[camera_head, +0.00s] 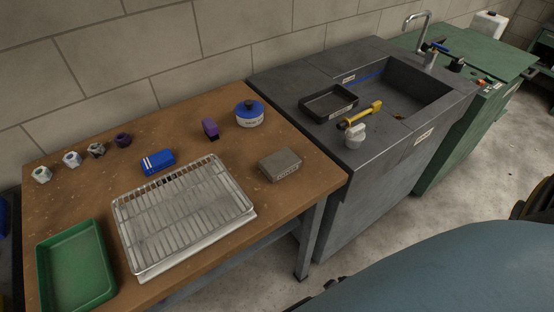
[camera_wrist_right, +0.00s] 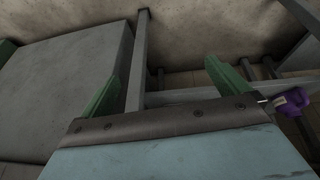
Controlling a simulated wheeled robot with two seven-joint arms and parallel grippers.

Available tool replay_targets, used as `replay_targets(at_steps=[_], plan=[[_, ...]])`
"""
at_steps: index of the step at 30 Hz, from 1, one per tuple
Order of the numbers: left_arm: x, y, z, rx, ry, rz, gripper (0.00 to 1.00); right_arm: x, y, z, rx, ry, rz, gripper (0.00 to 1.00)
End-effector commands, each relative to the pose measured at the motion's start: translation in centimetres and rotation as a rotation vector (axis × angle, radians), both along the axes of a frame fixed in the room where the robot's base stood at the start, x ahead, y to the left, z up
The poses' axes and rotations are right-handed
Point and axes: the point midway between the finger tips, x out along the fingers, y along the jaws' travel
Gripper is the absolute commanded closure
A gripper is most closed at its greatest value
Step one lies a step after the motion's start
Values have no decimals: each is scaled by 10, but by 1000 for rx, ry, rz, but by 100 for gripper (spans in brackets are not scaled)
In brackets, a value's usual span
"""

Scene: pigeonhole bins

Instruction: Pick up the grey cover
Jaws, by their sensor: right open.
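A grey box-like piece (camera_head: 280,164) with dark lettering on its front side lies at the right end of the brown table; it is the thing that best fits the grey cover. No gripper is near it in the head view. My right gripper (camera_wrist_right: 165,85) shows in the right wrist view, its two green fingers apart with nothing between them. It faces grey frame bars and the floor. The grey piece cannot be made out in the right wrist view. My left gripper is in neither view.
The brown table (camera_head: 95,187) also holds a wire rack (camera_head: 185,210), a green tray (camera_head: 75,265), a blue box (camera_head: 157,162), a purple piece (camera_head: 210,128), a blue-lidded pot (camera_head: 249,114) and several small nuts. A dark sink unit (camera_head: 300,85) adjoins its right side.

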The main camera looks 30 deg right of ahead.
Motion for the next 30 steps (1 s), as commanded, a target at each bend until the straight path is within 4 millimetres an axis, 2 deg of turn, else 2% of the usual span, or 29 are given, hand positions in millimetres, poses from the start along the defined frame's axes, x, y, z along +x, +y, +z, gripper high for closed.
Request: replay_targets(at_steps=[1,3,7,12,18,19,24,30], plan=[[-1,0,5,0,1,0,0,22,-4,29,-1,-52,-6,0],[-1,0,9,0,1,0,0,47,-7,65,-1,-114,-18,0],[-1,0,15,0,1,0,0,83,-9,135,4,-222,-34,0],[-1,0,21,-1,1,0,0,110,-8,215,15,-336,-46,0],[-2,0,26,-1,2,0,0,123,-3,289,29,-436,-51,0],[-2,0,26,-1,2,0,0,124,-3,298,31,-451,-51,0],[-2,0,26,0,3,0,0,146,-17,316,71,-615,-34,0],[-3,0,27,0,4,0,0,160,-23,339,125,-751,-5,0]])
